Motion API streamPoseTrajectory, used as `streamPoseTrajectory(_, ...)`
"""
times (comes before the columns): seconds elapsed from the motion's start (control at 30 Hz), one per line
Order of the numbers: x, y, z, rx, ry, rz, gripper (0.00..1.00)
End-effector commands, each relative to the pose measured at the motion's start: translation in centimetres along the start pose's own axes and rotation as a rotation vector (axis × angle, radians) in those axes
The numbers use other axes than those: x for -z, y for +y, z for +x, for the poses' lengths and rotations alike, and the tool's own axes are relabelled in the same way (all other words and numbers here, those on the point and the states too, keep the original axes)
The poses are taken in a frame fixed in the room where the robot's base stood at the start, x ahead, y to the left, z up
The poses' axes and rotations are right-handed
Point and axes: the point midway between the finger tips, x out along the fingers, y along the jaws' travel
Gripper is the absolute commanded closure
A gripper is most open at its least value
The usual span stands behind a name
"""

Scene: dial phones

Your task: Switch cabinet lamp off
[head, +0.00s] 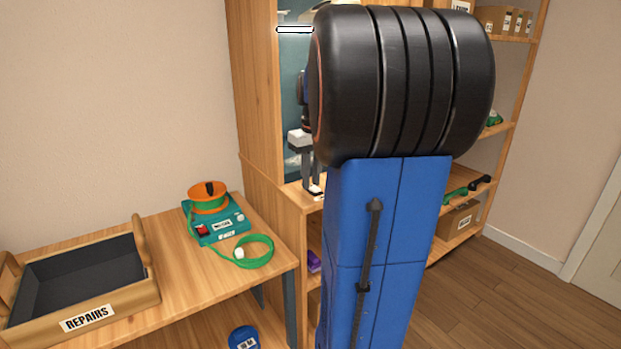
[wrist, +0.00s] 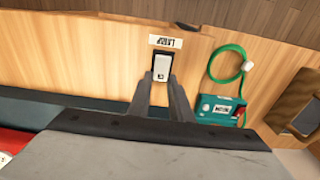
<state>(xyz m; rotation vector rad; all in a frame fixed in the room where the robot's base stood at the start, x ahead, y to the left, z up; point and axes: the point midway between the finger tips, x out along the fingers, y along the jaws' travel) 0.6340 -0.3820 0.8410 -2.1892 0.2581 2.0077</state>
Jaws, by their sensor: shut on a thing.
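The lamp switch (wrist: 161,68) is a white rocker in a dark frame on the wooden cabinet surface. A white label (wrist: 166,41) with dark upside-down lettering is beside it. My gripper (wrist: 157,83) points down at the switch in the wrist view, with its fingers shut on its near end. My gripper (head: 311,175) also shows low over the cabinet's counter in the head view, partly hidden by my arm. A white bar lamp (head: 295,29) high in the cabinet looks bright.
A teal box (head: 222,230) with an orange spool (head: 208,198) and green cord stands on the left table. A wooden repairs tray (head: 85,310) is at far left. The cabinet's side panel (head: 258,120) rises close to my gripper. Shelves (head: 515,125) stand at right.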

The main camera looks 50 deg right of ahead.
Motion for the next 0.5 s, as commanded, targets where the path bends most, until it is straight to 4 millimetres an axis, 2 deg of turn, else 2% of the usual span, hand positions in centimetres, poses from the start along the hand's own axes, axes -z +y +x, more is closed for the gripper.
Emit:
streamPoseTrajectory(0.23, -0.66, -0.01, -0.27, 0.0, 0.157, 0.002, 1.0)
streamPoseTrajectory(0.5, -0.71, 0.0, -0.33, -0.001, 0.21, 0.0, 1.0)
